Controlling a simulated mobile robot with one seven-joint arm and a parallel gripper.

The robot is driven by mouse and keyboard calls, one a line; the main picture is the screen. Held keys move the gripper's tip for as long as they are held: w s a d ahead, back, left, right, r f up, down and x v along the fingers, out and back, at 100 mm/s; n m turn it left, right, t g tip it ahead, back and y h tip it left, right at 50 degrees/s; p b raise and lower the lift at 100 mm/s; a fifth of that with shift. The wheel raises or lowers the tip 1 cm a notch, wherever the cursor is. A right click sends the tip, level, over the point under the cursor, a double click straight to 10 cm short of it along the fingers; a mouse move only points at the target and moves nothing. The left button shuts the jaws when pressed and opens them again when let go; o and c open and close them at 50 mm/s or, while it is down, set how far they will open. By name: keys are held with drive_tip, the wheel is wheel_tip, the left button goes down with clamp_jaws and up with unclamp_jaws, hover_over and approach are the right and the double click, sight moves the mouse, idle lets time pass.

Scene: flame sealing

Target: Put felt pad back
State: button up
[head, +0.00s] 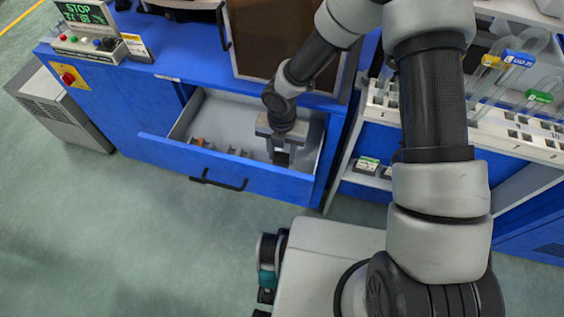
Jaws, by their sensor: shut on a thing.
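My gripper (281,152) is inside the open drawer (222,168) of the blue cabinet, at its right part, pointing down. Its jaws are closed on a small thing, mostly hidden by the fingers. I cannot make out clearly that this is the felt pad. The drawer has a light grey inside and a blue front with a black handle (218,183). Small dividers (240,153) stand along the front of the drawer, beside the gripper. A small orange-brown item (200,141) lies at the drawer's left front.
A rack (520,147) with tubes and coloured tags stands at right, close to my arm. A grey box unit (62,112) stands left of the cabinet.

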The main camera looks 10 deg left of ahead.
sight(282, 160)
drive_tip(key=shift+f+b, duration=0.45)
drive_tip(key=shift+f, duration=1.4)
drive_tip(key=shift+f, duration=0.1)
drive_tip(key=o, duration=0.9)
